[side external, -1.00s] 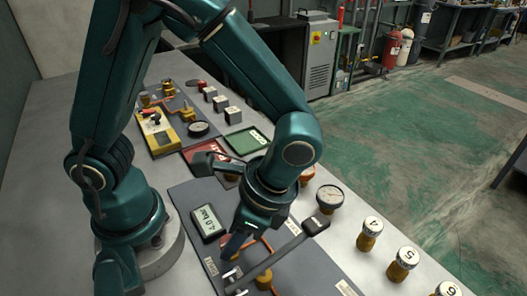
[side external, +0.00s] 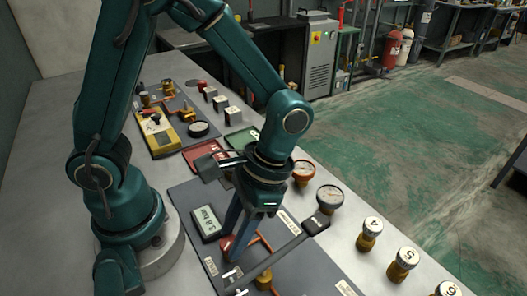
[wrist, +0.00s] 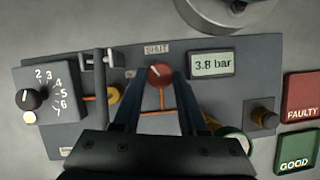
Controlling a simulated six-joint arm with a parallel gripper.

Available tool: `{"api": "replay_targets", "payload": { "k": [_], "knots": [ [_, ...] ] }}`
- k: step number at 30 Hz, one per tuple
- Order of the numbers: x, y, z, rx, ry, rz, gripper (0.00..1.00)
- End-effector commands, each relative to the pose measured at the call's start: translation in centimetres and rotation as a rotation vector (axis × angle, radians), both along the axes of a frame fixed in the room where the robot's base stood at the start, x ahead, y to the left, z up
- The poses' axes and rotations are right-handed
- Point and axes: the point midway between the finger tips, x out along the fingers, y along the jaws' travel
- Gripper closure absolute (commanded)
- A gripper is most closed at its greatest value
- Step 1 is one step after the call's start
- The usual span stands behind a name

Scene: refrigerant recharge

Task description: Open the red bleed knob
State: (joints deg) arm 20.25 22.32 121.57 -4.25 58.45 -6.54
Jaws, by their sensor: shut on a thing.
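The red bleed knob (wrist: 159,74) sits on the dark panel (wrist: 220,85) in the wrist view, with a light mark on its face. The fingers of my gripper (wrist: 158,84) are on either side of it, shut on it. In the side external view my gripper (side external: 229,242) reaches down to the panel, and a bit of red shows at its tips. The display (wrist: 211,65) beside the knob reads 3.8 bar. Orange pipe lines run across the panel near the knob.
A numbered dial (wrist: 28,100) is at the panel's left. A long dark-handled bar (side external: 277,252) crosses the panel. A red FAULTY mat (wrist: 302,97) and a green GOOD mat (wrist: 296,150) lie beside it. Several numbered brass fittings (side external: 403,263) stand to the right.

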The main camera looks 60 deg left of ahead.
Motion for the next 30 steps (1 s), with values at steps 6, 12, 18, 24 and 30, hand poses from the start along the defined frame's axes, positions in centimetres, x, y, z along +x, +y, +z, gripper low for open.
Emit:
{"api": "replay_targets", "payload": {
  "k": [6,12,18,24,30],
  "knots": [
    [0.05,0.22,0.02,-0.001,-0.001,0.212,1.0],
    [0.05,0.39,0.01,-0.001,-0.002,0.402,1.0],
    [-0.01,0.55,0.01,0.0,-0.002,0.589,1.0],
    [-0.08,0.68,0.01,-0.001,-0.003,0.754,1.0],
    [-0.13,0.77,-0.01,0.0,-0.004,0.877,1.0]
  ]
}}
